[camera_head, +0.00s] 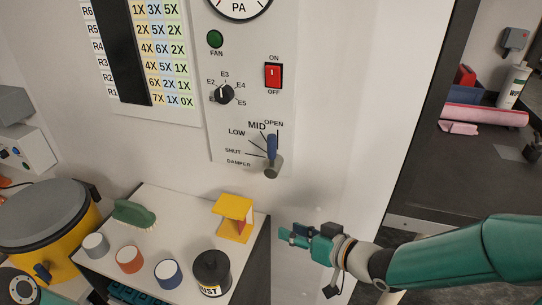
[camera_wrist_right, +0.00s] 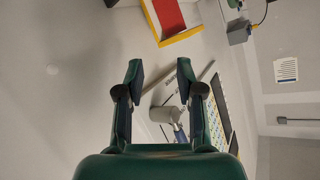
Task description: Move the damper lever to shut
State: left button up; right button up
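The damper lever (camera_head: 272,146) has a blue handle on a grey pivot low on the white wall panel. It stands almost upright, its tip just below the OPEN mark; the SHUT mark is to its left. In the right wrist view, the lever's grey pivot (camera_wrist_right: 163,114) and part of its blue handle show between and beyond the fingers. My right gripper (camera_head: 286,235) is below and slightly right of the lever, apart from it. In the right wrist view, my right gripper (camera_wrist_right: 160,70) has its fingers spread with nothing between them. My left gripper is not in view.
Below the panel, a white-topped stand (camera_head: 183,222) holds several cups, a green brush (camera_head: 134,213), a yellow-and-red holder (camera_head: 234,217) and a dark canister (camera_head: 211,272). A yellow drum (camera_head: 47,220) stands at left. The wall right of the lever is clear.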

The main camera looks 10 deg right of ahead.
aim_at(276, 148)
jog(key=s+d+r+n+t+b, duration=0.1)
jog(key=s+d+r+n+t, duration=0.1)
jog(key=r, duration=0.7)
jog(key=s+d+r+n+t+b, duration=0.1)
jog(key=s+d+r+t+b, duration=0.15)
jog(key=r, duration=0.55)
pick_arm(q)
jog(key=p, duration=0.4)
pick_arm(e)
jog(key=x, duration=1.7)
jog(key=shift+w+r, duration=0.1)
jog(key=shift+w, duration=0.05)
grip_shut()
